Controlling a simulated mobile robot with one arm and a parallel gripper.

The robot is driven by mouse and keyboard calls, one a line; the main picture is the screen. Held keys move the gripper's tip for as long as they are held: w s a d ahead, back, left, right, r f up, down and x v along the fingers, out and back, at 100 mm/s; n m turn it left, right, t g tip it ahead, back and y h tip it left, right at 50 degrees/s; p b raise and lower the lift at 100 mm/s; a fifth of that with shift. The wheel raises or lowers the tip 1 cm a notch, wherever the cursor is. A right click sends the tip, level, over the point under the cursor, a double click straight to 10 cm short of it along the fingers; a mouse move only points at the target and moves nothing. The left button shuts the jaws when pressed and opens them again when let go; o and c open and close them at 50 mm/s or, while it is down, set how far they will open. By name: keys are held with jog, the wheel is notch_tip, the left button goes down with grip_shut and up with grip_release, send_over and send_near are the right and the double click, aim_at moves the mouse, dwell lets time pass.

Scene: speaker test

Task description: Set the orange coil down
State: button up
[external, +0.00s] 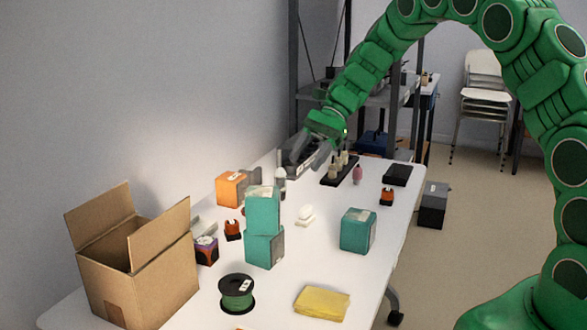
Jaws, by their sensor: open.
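My gripper (307,158) is at the far end of the white table (330,262), pointing down with its grey fingers apart. I see nothing clearly held between them. Two small orange-and-black items stand on the table: one (233,230) left of the teal boxes, the other (387,196) near the right edge. Either may be the orange coil; they are too small to tell. Both are apart from my gripper. The surface right under my fingers is partly hidden by the gripper.
An open cardboard box (145,270), a green spool (237,292) and a yellow cloth (321,303) are at the near end. Teal boxes (264,248) (358,231) and an orange box (231,189) stand mid-table. A dark rack of bottles (341,172) is near my gripper. Some tabletop is clear.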

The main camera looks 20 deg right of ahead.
jog(key=s+d+r+n+h, duration=0.3)
jog(key=s+d, duration=0.4)
jog(key=s, duration=0.6)
jog(key=s+d+r+n+t+h, duration=0.1)
jog(key=s+d+r+n+h, duration=0.2)
jog(key=s, duration=1.1)
jog(key=s+d+r+n+t+h, duration=0.1)
jog(key=s+d+r+n+h, duration=0.1)
jog(key=s+d+r+n, duration=0.2)
jog(key=s+d+r, duration=0.3)
jog(key=s+d, duration=0.5)
jog(key=s, duration=0.2)
jog(key=shift+s+d+r+h, duration=0.2)
jog(key=shift+s+d+h, duration=0.05)
jog(key=shift+h, duration=0.15)
